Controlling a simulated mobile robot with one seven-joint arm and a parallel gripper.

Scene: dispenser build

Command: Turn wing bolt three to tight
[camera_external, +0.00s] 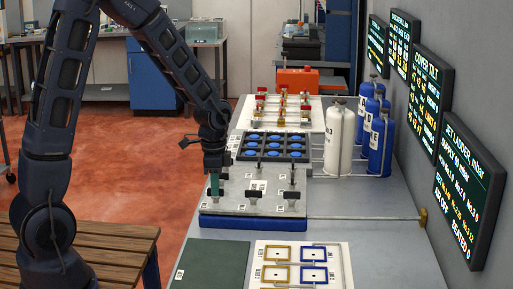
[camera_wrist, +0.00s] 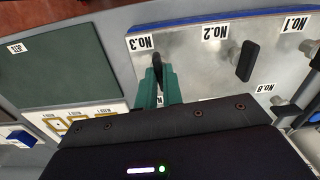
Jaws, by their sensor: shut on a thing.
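My gripper (camera_external: 214,185) has green fingers, which also show in the wrist view (camera_wrist: 158,88). They are shut on the black wing of wing bolt three (camera_wrist: 157,66), beside the "NO.3" label (camera_wrist: 145,43) on the silver plate (camera_wrist: 195,62). The fingers hide much of the bolt. Its exact angle and seating are hard to tell. Wing bolt two (camera_wrist: 247,60) stands upright near the "NO.2" label (camera_wrist: 214,32). In the external view, two more black wing bolts stand right of my gripper, the nearer one (camera_external: 254,194) and the farther one (camera_external: 290,196).
A blue base (camera_external: 250,223) lies under the plate. A dark green mat (camera_external: 210,264) and a white board with yellow and blue frames (camera_external: 343,262) lie in front. Behind are a black tray with blue discs (camera_external: 241,155) and, to the right, white and blue bottles (camera_external: 333,140).

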